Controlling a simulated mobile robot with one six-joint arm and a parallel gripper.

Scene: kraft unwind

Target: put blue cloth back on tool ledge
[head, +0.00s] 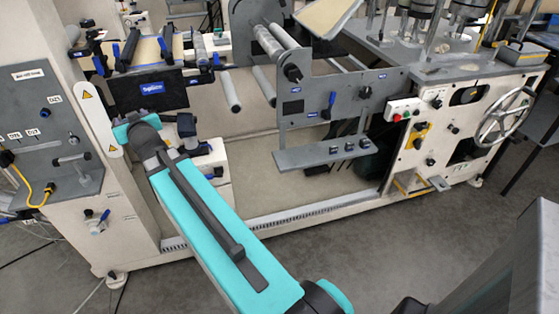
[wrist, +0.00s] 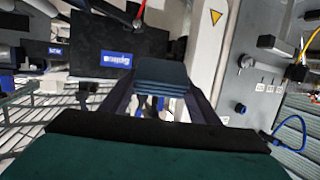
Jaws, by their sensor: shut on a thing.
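The blue cloth (wrist: 160,76) is a dark blue folded stack in the wrist view. My gripper (wrist: 159,92) is shut on it, with one dark finger on each side of the folds. In the head view my teal arm reaches to the machine's left part, and I cannot make out the gripper or the cloth there. The tool ledge (head: 318,156) is a grey shelf on the machine's front, right of my arm in the head view. A few small dark tools lie or stand along it. The gripper is apart from the ledge.
A black panel with a blue label (head: 150,90) and a white post with a warning triangle (head: 96,115) are near my arm's end. Grey rollers (head: 230,92) stick out left of the ledge. A handwheel (head: 503,115) is at right. The floor in front is clear.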

